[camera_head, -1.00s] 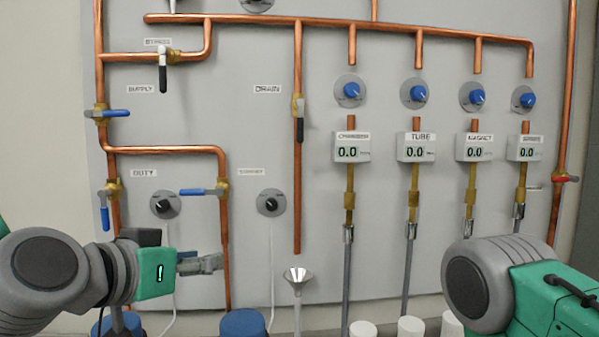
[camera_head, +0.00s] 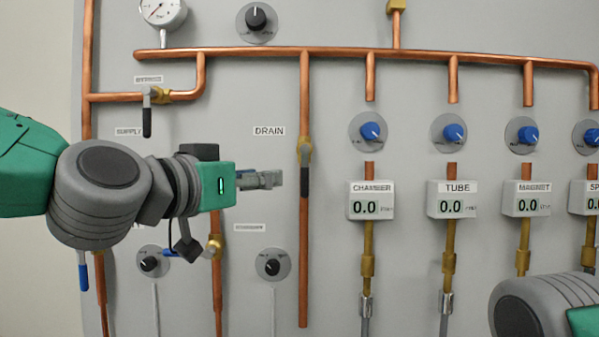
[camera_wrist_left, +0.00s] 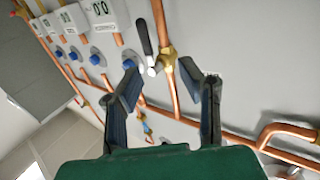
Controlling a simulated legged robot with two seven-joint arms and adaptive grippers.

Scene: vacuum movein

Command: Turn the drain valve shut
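My left gripper (camera_head: 274,179) is just left of the handle in the head view, with a small gap in the picture. In the left wrist view, the two fingers (camera_wrist_left: 160,73) are spread and empty. The black handle (camera_wrist_left: 144,38) and brass body (camera_wrist_left: 167,57) show ahead, between and beyond the fingertips. My right gripper is out of view; only part of that arm shows at lower right.
A horizontal copper pipe (camera_head: 430,54) runs above. Readout boxes (camera_head: 371,201) and blue knobs (camera_head: 371,132) stand to the right. The bypass valve (camera_head: 148,115) is up left, and a black-knobbed dial (camera_head: 272,265) is below. The panel between the dial and the drain pipe is bare.

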